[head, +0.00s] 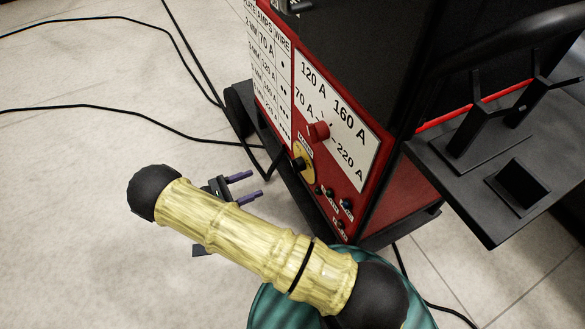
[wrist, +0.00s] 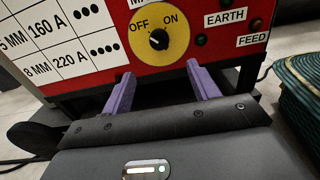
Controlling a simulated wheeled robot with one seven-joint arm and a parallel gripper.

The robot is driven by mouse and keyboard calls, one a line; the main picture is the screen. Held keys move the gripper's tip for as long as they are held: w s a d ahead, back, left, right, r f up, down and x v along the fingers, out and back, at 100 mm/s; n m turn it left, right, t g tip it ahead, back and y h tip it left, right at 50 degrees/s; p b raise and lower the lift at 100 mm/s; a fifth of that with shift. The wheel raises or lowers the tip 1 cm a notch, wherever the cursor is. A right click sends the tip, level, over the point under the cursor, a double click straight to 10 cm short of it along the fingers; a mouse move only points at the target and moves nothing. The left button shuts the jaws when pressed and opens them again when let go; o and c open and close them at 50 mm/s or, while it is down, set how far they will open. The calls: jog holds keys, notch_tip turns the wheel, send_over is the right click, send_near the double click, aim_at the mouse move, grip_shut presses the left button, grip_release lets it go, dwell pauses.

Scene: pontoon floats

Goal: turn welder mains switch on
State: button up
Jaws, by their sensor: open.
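The welder (head: 345,195) is a red and black cabinet in the middle of the head view. Its mains switch is a black rotary knob (wrist: 158,40) on a yellow disc with OFF at upper left and ON at upper right. The knob's white mark is small, and I cannot tell for sure which label it points to. The yellow disc (head: 303,152) also shows in the head view, low on the front panel. My gripper (wrist: 160,74) is open and empty, its purple fingers below the knob in the wrist view and apart from it. In the head view my gripper (head: 251,185) is left of the switch.
A red selector knob (head: 318,131) sits above the switch among amperage labels. EARTH and FEED sockets (wrist: 200,40) are right of it. A coiled green hose (wrist: 300,90) lies at the right. Black cables (head: 130,113) cross the pale tiled floor. A dark shelf (head: 475,195) stands right.

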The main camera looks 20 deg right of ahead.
aim_at(293, 167)
jog(key=w+d+b, duration=0.1)
jog(key=d, duration=0.3)
jog(key=w+d+b, duration=0.1)
jog(key=d+b, duration=0.1)
jog(key=d, duration=0.3)
jog(key=w+d+b, duration=0.1)
jog(key=d, duration=0.4)
jog(key=c, duration=1)
